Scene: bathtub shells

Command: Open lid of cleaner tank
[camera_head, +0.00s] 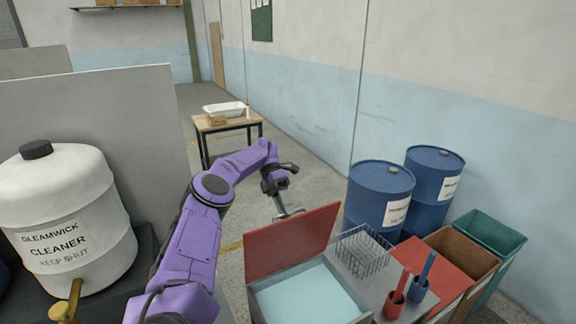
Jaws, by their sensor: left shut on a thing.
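The tank (305,297) stands at the bottom centre, with pale blue liquid showing inside. Its red lid (292,243) is raised and tilted up along the tank's far side, so the tank is open at the top. My left gripper (289,212) is at the lid's upper edge and shut on the lid; its fingertips are small and partly hidden behind that edge. My right gripper is not in view. A white drum (62,215) labelled "Gleamwick Cleaner, keep shut" stands at the left with a black cap (36,149) on top and a brass tap (67,305).
A wire basket (364,250) and two brush holders (394,304) stand right of the tank. Blue drums (378,190) and open bins (490,235) line the right wall. A wooden table (228,123) stands at the back, with clear floor before it.

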